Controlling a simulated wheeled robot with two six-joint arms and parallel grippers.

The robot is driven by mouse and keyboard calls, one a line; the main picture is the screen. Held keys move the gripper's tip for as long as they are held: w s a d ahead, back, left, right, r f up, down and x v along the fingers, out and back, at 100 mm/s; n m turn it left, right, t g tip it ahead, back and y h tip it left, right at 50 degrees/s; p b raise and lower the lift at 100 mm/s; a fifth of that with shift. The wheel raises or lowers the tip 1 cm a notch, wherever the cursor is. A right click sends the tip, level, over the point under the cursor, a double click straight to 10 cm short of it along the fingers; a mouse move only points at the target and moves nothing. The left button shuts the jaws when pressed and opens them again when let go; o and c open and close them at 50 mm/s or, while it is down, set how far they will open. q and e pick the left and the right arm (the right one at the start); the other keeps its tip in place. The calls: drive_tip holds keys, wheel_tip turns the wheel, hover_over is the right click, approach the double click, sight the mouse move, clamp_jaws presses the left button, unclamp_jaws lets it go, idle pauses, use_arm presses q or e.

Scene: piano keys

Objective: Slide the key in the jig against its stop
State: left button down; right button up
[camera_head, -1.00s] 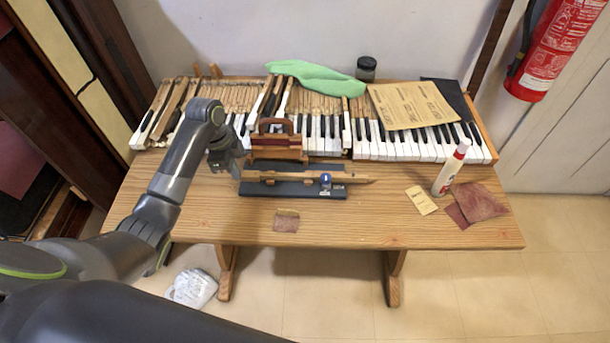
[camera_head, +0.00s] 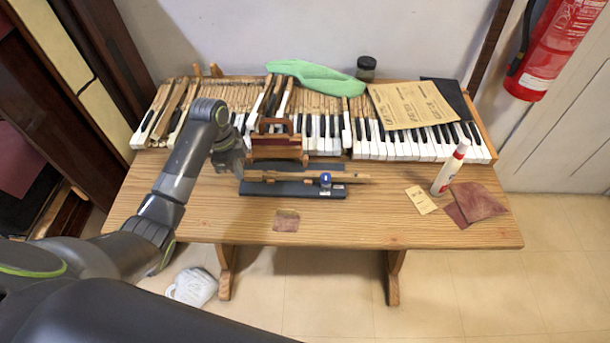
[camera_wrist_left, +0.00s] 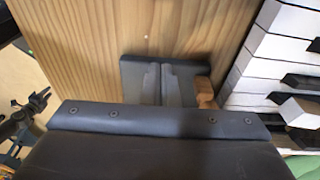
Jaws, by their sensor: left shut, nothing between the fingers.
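The jig (camera_head: 292,190) is a dark flat base on the wooden table, in front of the keyboard. A wooden key (camera_head: 352,177) lies lengthwise along it, with a blue part (camera_head: 325,180) near its right portion. My left gripper (camera_head: 236,170) is shut and empty at the left end of the jig, close to the key's left end; I cannot tell whether they touch. In the left wrist view the jig's dark base (camera_wrist_left: 130,70) shows beyond my gripper body, which hides most of the key. The stop cannot be made out. My right gripper is not in view.
Behind the jig stands a reddish wooden block with a handle (camera_head: 276,147), before the piano keys (camera_head: 400,150). The table front (camera_head: 370,225) is mostly clear.

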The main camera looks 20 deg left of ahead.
use_arm(q)
drive_tip(key=shift+w+d+p, duration=0.15)
drive_tip(key=shift+d+p, duration=0.15)
drive_tip(key=shift+d, duration=0.4)
idle(0.6)
idle(0.4)
drive_tip(key=shift+a+r+p, duration=0.1)
drive_tip(key=shift+a+p, duration=0.45)
wheel_tip(320, 180, up, 7)
drive_tip(key=p, duration=0.8)
